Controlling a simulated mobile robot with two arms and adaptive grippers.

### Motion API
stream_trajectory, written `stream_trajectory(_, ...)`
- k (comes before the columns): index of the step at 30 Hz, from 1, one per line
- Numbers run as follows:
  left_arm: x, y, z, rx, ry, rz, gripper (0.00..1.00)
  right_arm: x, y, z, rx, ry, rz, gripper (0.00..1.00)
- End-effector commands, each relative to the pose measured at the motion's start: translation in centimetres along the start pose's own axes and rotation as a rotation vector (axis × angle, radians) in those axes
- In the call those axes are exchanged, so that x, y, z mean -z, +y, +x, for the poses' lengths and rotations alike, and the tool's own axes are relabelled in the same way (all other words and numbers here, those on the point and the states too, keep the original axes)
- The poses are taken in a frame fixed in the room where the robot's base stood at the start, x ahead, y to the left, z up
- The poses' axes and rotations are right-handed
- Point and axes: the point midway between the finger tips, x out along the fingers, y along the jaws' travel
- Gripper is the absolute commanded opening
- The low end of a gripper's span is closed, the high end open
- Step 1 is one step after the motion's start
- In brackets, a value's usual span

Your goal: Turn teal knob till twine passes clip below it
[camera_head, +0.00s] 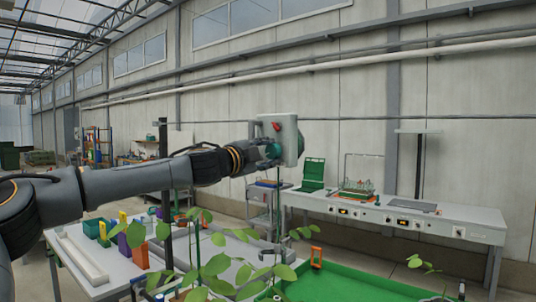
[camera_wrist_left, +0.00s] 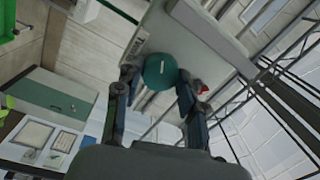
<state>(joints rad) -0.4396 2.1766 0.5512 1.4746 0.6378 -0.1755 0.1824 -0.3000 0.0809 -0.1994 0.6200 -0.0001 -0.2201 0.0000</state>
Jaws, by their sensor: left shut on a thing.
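The teal knob (camera_wrist_left: 160,71) is a round disc with a pale line on its face, on the front of a grey box (camera_head: 291,138). In the left wrist view the two fingers of my left gripper (camera_wrist_left: 157,84) lie on either side of the knob, shut on it. In the head view my left gripper (camera_head: 270,153) reaches the box from the left and hides most of the knob. I cannot make out the twine or the clip for certain; leaves and a thin upright stand below the box. My right gripper is not in view.
A red switch (camera_head: 277,126) sits on the box above my gripper. Leafy plants (camera_head: 215,265) fill the lower middle, beside a green tray (camera_head: 350,285). An orange frame (camera_head: 316,257) stands at the tray. A long white bench (camera_head: 465,216) is behind at right.

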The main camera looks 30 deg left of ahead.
Motion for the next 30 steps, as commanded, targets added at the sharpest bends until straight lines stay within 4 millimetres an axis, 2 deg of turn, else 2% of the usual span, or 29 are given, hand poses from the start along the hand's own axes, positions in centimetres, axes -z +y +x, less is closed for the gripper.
stream_trajectory(9, 0.04, 0.12, 0.02, -0.003, -0.005, -0.085, 0.08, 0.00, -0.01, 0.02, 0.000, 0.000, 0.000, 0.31)
stream_trajectory(22, 0.02, 0.14, 0.02, -0.004, -0.006, -0.094, 0.08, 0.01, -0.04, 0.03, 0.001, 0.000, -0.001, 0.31)
stream_trajectory(23, 0.02, 0.14, 0.02, -0.004, -0.006, -0.093, 0.41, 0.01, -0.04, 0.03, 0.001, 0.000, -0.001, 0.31)
stream_trajectory(24, 0.02, 0.15, 0.02, -0.004, -0.006, -0.093, 0.50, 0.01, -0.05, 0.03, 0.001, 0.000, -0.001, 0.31)
stream_trajectory(26, 0.02, 0.14, 0.02, -0.004, -0.006, -0.093, 0.62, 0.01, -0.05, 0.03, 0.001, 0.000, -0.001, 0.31)
stream_trajectory(30, 0.01, 0.09, 0.01, -0.003, -0.006, -0.093, 0.63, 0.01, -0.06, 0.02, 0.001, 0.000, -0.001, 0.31)
